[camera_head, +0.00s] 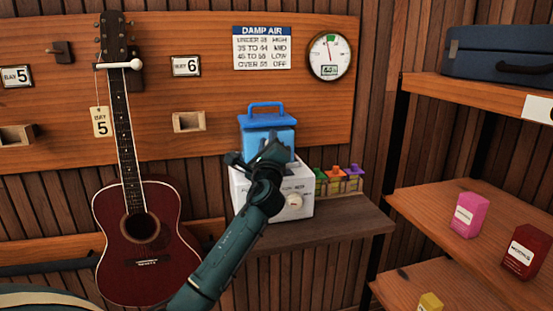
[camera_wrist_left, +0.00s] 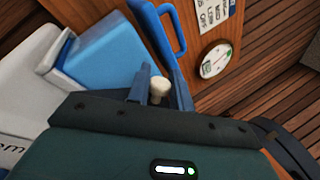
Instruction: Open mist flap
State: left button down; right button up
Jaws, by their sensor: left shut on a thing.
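A humidifier with a white base (camera_head: 302,185) and a blue tank with a handle (camera_head: 266,106) stands on a wooden shelf by the wall. My left gripper (camera_head: 262,155) is in front of the tank, just above the base, and covers part of both. In the left wrist view, the two fingers (camera_wrist_left: 160,90) are closed around a small cream knob (camera_wrist_left: 159,86). The blue tank (camera_wrist_left: 108,55) is just beyond and to the left there. The mist flap itself cannot be made out clearly; my gripper hides that area. My right gripper is not in view.
A round dial (camera_head: 295,200) is on the base's front. Several small coloured bottles (camera_head: 338,180) stand right of the humidifier. A humidity gauge (camera_head: 329,55) and a damp air chart (camera_head: 262,48) are above. Shelves (camera_head: 420,205) fill the right.

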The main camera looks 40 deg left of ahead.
pick_arm(q)
jog(key=shift+s+a+f+n+b, duration=0.25)
jog(key=shift+n+b, duration=0.2)
jog(key=shift+n, duration=0.25)
jog(key=n+b, duration=0.1)
jog(key=s+a+n+y+b, duration=0.1)
jog(key=n+y, duration=0.1)
jog(key=shift+s+a+r+n+g+b, duration=0.2)
jog(key=shift+s+r+n+g+b, duration=0.1)
jog(key=shift+s+g+b, duration=0.1)
jog(key=shift+s+a+n+y+b, duration=0.15)
jog(key=shift+n+y+b, duration=0.15)
jog(key=shift+n+b, duration=0.15)
jog(key=shift+s+a+r+n+g+y+b, duration=0.1)
jog(key=shift+s+a+n+g+y+b, duration=0.2)
jog(key=shift+n, duration=0.3)
jog(key=shift+s+a+f+n+g+y+b, duration=0.15)
jog(key=shift+n+g+y+b, duration=0.1)
jog(key=shift+n+b, duration=0.25)
jog(key=shift+s+a+r+n+g+y+b, duration=0.15)
jog(key=shift+s+n+g+y+b, duration=0.1)
jog(key=shift+n, duration=0.4)
jog(key=shift+s+a+r, duration=0.1)
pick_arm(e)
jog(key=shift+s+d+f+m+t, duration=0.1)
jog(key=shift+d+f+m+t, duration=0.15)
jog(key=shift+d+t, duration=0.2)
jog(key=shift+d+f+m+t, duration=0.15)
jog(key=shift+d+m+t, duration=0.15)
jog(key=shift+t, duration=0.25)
